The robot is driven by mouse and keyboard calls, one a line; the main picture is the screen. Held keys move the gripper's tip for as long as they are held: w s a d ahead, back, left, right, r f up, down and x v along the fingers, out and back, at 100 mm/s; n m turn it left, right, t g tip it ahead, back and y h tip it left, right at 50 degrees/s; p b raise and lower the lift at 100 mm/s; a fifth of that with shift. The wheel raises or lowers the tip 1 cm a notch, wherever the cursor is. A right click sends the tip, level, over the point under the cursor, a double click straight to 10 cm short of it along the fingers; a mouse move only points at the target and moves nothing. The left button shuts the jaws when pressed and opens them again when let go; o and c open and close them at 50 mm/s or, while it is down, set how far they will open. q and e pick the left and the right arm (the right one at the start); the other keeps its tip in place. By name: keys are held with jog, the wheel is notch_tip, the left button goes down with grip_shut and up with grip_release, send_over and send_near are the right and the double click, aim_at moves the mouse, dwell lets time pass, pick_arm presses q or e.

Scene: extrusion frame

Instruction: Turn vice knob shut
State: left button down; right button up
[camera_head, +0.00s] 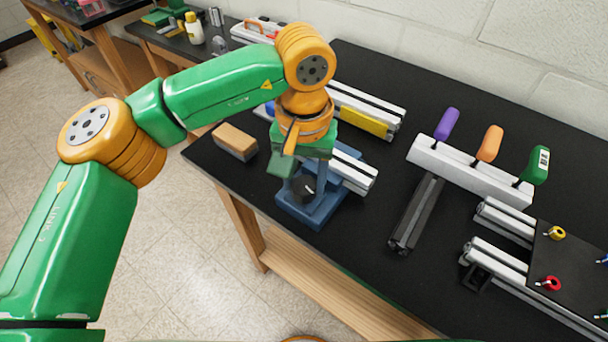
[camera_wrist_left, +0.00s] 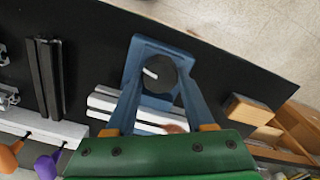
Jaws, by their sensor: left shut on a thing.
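The blue vice (camera_head: 318,212) stands near the front edge of the black table, and its base also shows in the wrist view (camera_wrist_left: 150,43). Its round black knob (camera_head: 304,188) faces my left gripper (camera_head: 296,180). In the left wrist view the gripper's two blue-grey fingers (camera_wrist_left: 160,78) sit on either side of the dark knob (camera_wrist_left: 158,73), which has a pale mark. The gripper is shut on the knob. Light aluminium extrusions (camera_head: 352,170) lie at the vice. The jaws are mostly hidden behind my wrist. My right gripper is not in view.
A wooden-topped block (camera_head: 235,139) lies left of the vice. To the right are a dark extrusion (camera_head: 416,213) and a white rack (camera_head: 465,172) holding purple, orange and green-handled tools. A yellow piece (camera_head: 363,121) lies behind. The table edge is close in front.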

pick_arm(q)
jog(key=shift+s+f+m, duration=0.1)
jog(key=shift+m, duration=0.2)
dwell(0.4)
jog(key=shift+c, duration=1.3)
grip_release()
